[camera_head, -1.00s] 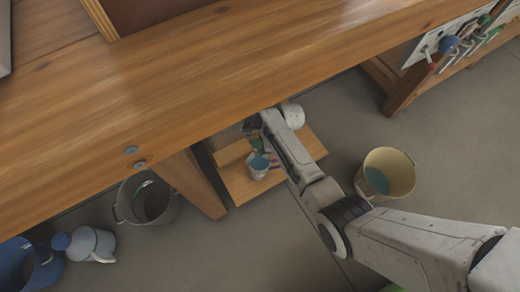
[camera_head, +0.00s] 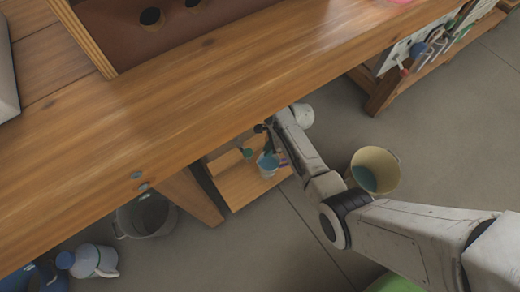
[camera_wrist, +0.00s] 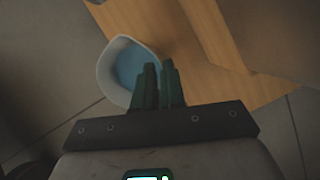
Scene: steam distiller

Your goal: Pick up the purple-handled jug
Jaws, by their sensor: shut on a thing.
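The jug (camera_head: 268,163) is a small white vessel with blue inside, over the low wooden shelf (camera_head: 236,187) beneath the bench; whether it touches the shelf I cannot tell. A small purple patch beside it looks like its handle. In the wrist view the jug (camera_wrist: 112,66) shows its open rim and blue inside just beyond my fingers. My gripper (camera_wrist: 158,72) has its two dark green fingers close together at the jug's near side, shut on it. The fingers hide the part they grip. My gripper (camera_head: 266,146) is small in the head view.
The wooden bench (camera_head: 200,110) overhangs the shelf, with a bench leg (camera_head: 190,197) on its left. A cream bucket (camera_head: 378,168) with blue-green inside stands right of my arm. A grey bucket (camera_head: 146,216) and a blue-white jug (camera_head: 92,261) stand at lower left.

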